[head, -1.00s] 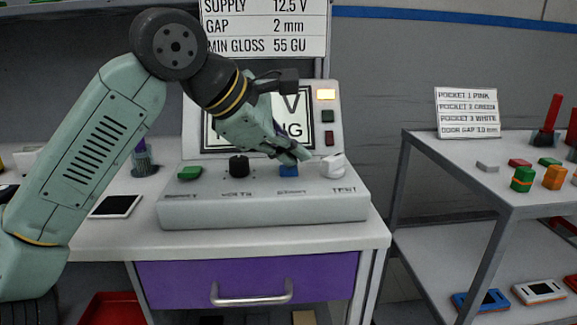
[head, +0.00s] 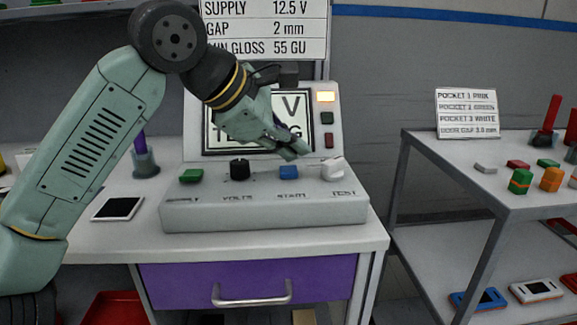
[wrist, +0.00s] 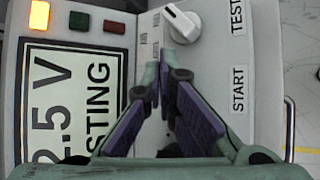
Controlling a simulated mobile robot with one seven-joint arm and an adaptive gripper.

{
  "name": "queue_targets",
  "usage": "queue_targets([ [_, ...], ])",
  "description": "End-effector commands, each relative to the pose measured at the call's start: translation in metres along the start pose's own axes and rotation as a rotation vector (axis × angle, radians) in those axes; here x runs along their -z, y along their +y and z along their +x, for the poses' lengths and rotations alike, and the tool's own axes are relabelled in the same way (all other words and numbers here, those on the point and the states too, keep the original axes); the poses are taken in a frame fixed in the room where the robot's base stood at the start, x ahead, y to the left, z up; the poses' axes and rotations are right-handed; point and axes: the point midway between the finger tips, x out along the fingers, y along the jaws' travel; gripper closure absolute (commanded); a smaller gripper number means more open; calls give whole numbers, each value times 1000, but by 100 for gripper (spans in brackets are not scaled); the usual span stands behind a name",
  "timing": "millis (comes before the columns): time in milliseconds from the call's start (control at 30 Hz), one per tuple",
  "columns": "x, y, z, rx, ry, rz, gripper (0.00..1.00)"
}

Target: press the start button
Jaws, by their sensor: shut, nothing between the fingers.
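That label (wrist: 238,88) also shows in the wrist view, but the button itself is hidden there behind my fingers. My gripper (head: 299,151) is shut and empty. Its fingertips are above and slightly behind the button, with a visible gap between them in the head view. In the wrist view the fingertips (wrist: 165,68) point toward the white knob (wrist: 182,25). The console screen (wrist: 75,95) is lit and reads partly "2.5 V" and "STING".
On the console are a green button (head: 191,176), a black volts knob (head: 239,170) and a white test knob (head: 333,170). An orange lamp (head: 325,97) glows beside the screen. A tablet (head: 118,208) lies left on the bench. A cart (head: 500,195) stands right.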

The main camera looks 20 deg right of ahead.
Motion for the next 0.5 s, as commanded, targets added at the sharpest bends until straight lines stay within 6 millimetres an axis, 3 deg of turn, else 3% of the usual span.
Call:
queue_targets([
  [500, -21, 21, -29, 0, 0, 0, 100],
])
